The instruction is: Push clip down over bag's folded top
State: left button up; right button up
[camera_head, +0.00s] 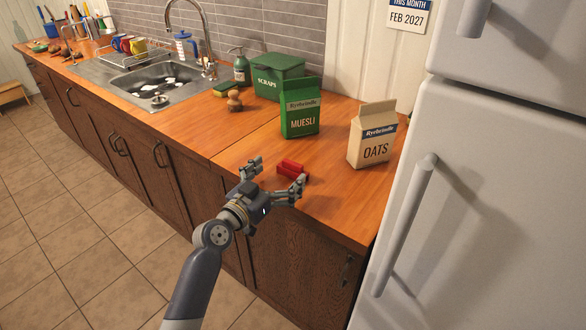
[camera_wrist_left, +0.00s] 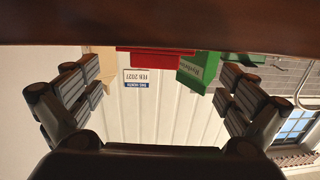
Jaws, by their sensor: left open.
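A red clip (camera_head: 292,170) lies on the wooden counter near its front edge. My left gripper (camera_head: 277,175) is open and empty, with its fingers pointing towards the clip from the front. The clip (camera_wrist_left: 156,61) shows between the two spread fingers in the left wrist view, which is upside down. Two bags stand upright behind the clip: a green muesli bag (camera_head: 300,116) and a tan oats bag (camera_head: 371,140). Both bag tops look narrowed or folded, and I see no clip on either. My right gripper is out of view.
A white fridge (camera_head: 480,190) stands close on the right of the oats bag. The counter left of the clip is clear.

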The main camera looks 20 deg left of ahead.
aim_at(291, 164)
pick_arm(q)
jog(key=x, duration=0.2)
jog(key=p+x, duration=0.1)
jog(key=x, duration=0.1)
jog(key=shift+s+d+r, duration=0.1)
jog(key=shift+d+r, duration=0.15)
jog(key=shift+d, duration=0.05)
jog(key=shift+w+d+f, duration=0.15)
jog(key=shift+w, duration=0.5)
jog(key=shift+c, duration=0.3)
jog(key=c, duration=0.9)
